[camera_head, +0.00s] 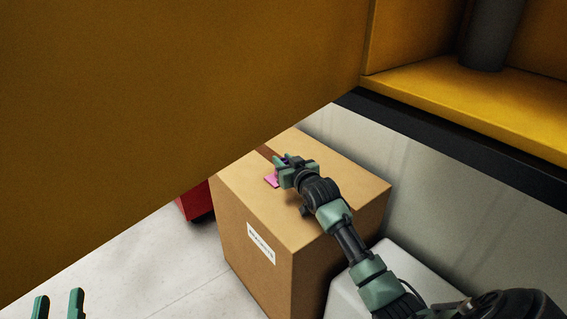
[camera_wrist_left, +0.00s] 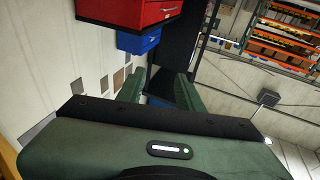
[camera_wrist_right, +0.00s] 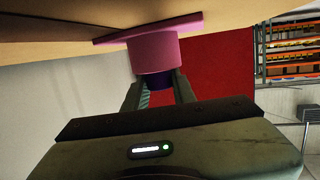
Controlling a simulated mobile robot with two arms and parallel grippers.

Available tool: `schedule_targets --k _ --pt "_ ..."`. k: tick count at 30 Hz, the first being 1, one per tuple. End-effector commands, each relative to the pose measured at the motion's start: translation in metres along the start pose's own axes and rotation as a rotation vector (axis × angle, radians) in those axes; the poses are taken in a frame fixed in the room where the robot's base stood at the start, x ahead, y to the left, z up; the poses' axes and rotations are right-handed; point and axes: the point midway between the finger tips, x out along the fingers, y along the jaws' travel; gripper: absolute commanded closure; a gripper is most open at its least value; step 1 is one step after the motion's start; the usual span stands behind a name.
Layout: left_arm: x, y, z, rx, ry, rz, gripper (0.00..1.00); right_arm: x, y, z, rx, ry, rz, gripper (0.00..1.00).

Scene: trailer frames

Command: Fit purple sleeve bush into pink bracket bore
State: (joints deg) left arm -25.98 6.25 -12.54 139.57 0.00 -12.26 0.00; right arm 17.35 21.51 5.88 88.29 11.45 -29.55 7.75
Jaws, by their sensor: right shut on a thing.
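The pink bracket (camera_head: 271,180) lies on top of the cardboard box in the head view, partly hidden by my right gripper (camera_head: 285,166). In the right wrist view the bracket (camera_wrist_right: 152,48) shows a flat plate and a round boss. The dark purple sleeve bush (camera_wrist_right: 160,81) is between the fingers of my right gripper (camera_wrist_right: 160,88), which is shut on it. The bush lines up with the boss end and appears to meet it; whether any of it is inside the bore is hidden. My left gripper (camera_head: 58,304) is open and empty, far from the box.
The cardboard box (camera_head: 330,186) has a white label. A large yellow panel (camera_head: 180,90) fills the upper left. A red cabinet (camera_head: 196,203) stands behind the box, a pale block (camera_head: 405,262) to its right. Pale floor (camera_head: 175,270) is clear at the left.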

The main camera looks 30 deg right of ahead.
Motion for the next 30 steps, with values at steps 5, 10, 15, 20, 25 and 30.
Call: schedule_targets --k 5,10,15,20,25,30 --pt "0.000 0.000 -0.001 0.000 0.001 0.000 0.64 0.000 0.000 -0.001 0.000 0.002 0.000 1.00" --pt "0.000 0.000 -0.001 0.000 0.001 0.000 0.64 0.000 0.000 0.001 0.000 0.000 0.000 0.63" --pt "0.000 0.000 0.000 0.000 0.000 0.000 0.64 0.000 0.000 0.001 0.000 0.000 0.000 0.52" --pt "0.000 0.000 0.000 0.000 0.000 -0.001 0.64 0.000 0.000 0.001 0.000 0.001 0.000 0.52" --pt "0.000 -0.001 0.006 0.000 -0.041 -0.002 0.64 -0.006 0.000 -0.002 0.000 0.001 -0.001 0.52" --pt "-0.008 -0.005 0.037 0.004 -0.214 -0.012 0.64 -0.028 0.000 -0.002 -0.001 0.000 -0.001 0.52"
